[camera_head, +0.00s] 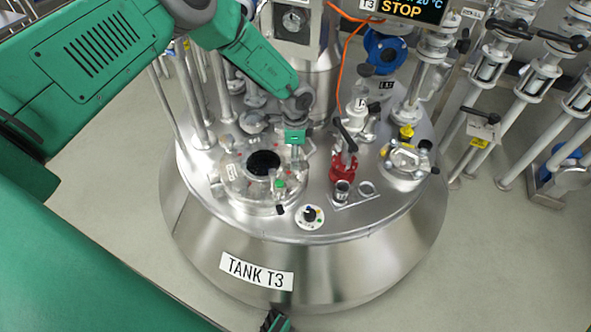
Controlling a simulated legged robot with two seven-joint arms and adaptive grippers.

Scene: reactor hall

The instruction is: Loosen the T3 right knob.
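Tank T3 (330,260) is a round steel tank with a "TANK T3" label on its front. On its lid, a round flanged hatch (235,190) with a dark centre carries small fittings around its rim. A small green-topped fitting (280,186) stands at the hatch's front right. I cannot tell for sure which fitting is the T3 right knob. My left gripper (296,150) points down at the back right rim of the hatch; its fingertips are too small to read, and it hides what is under it. A dark green tip, probably my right gripper (275,321), shows at the bottom edge, mostly cut off.
A red valve (343,167) stands right of the hatch, and a small dial (309,216) sits in front. A clamped fitting (408,160) with a yellow knob (406,132) is farther right. An orange cable (340,75) hangs behind.

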